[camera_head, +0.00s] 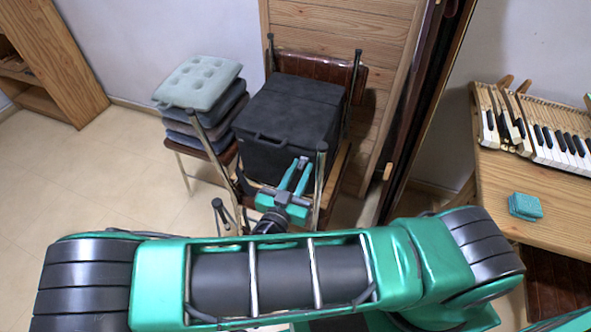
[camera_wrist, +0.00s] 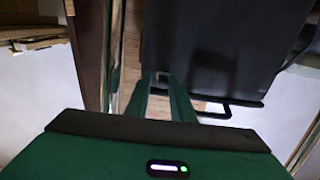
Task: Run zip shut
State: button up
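A black box-shaped bag (camera_head: 291,116) with a flat top sits on a chair. A dark strap or handle shows on its near side. In the wrist view the bag (camera_wrist: 215,45) fills the upper right, with a black loop handle (camera_wrist: 228,110) at its lower edge. I cannot make out a zip or its pull in either view. My gripper (camera_head: 302,164) is at the near side of the bag, low by its right front. Its two teal fingers are apart, and I see nothing clearly held between the fingertips (camera_wrist: 160,78). I cannot tell whether they touch the bag.
The chair's metal posts (camera_head: 320,185) stand close beside my gripper. A stool with stacked cushions (camera_head: 200,82) stands left of the bag. A wooden panel (camera_head: 375,70) is behind. A wooden bench (camera_head: 545,195) with piano keys (camera_head: 565,140) and a teal cloth (camera_head: 525,206) is at right.

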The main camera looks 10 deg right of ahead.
jog(key=shift+o, duration=0.9)
jog(key=shift+d, duration=0.1)
jog(key=shift+s+a, duration=0.1)
jog(key=shift+a, duration=0.15)
jog(key=v, duration=1)
jog(key=shift+s, duration=0.15)
